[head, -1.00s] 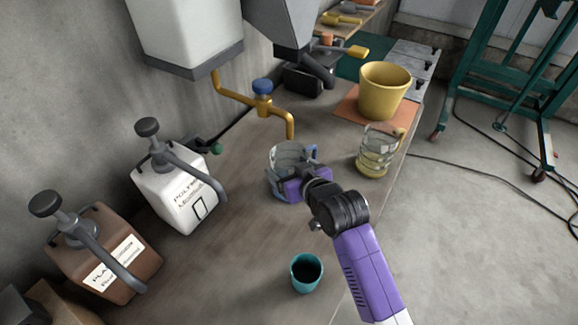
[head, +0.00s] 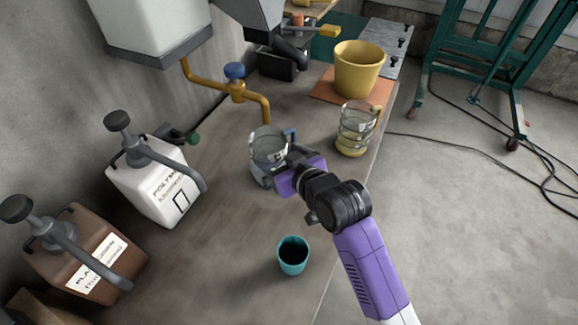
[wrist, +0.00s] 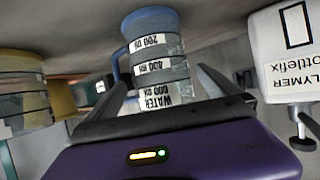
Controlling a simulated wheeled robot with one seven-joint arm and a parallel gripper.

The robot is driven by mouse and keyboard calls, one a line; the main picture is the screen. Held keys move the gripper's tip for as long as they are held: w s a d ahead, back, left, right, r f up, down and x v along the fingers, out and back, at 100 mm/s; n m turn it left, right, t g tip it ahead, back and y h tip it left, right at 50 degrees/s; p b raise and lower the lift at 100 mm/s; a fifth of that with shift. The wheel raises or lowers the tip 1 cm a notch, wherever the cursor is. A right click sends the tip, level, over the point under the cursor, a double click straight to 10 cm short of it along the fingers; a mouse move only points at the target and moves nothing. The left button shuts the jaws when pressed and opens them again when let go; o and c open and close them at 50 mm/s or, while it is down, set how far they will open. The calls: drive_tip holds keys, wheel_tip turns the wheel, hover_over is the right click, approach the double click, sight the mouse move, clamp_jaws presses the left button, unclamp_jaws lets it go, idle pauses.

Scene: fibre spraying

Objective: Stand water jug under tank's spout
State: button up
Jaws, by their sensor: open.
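The clear water jug (head: 268,148), with a blue handle, stands upright on the bench. It also shows in the wrist view (wrist: 155,60), with its WATER label and measure marks upside down. The tank (head: 150,22) is at top left. Its yellow pipe with a blue valve ends in a down-turned spout (head: 266,112), just behind and above the jug's rim in the head view; I cannot tell whether it is directly over the mouth. My gripper (wrist: 160,92) is open, its fingers on either side of the jug in the wrist view. In the head view my wrist partly hides the jug's lower right.
A teal cup (head: 292,256) is in front. White (head: 160,190) and brown (head: 85,258) pump containers line the left. Bare bench lies between.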

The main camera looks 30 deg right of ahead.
drive_tip(key=v, duration=0.6)
drive_tip(key=shift+s+r, duration=0.2)
drive_tip(key=shift+s, duration=0.15)
drive_tip(key=s+d+r+m+t+h, duration=0.1)
drive_tip(key=s+r+t, duration=0.2)
drive_tip(key=r+t, duration=0.15)
drive_tip(key=s+a+f+g, duration=0.1)
drive_tip(key=s+f, duration=0.1)
drive_tip(key=s, duration=1.3)
drive_tip(key=s+f+g, duration=0.1)
drive_tip(key=s+f, duration=0.1)
drive_tip(key=s, duration=1.3)
drive_tip(key=shift+a+f, duration=0.25)
drive_tip(key=shift+a, duration=0.1)
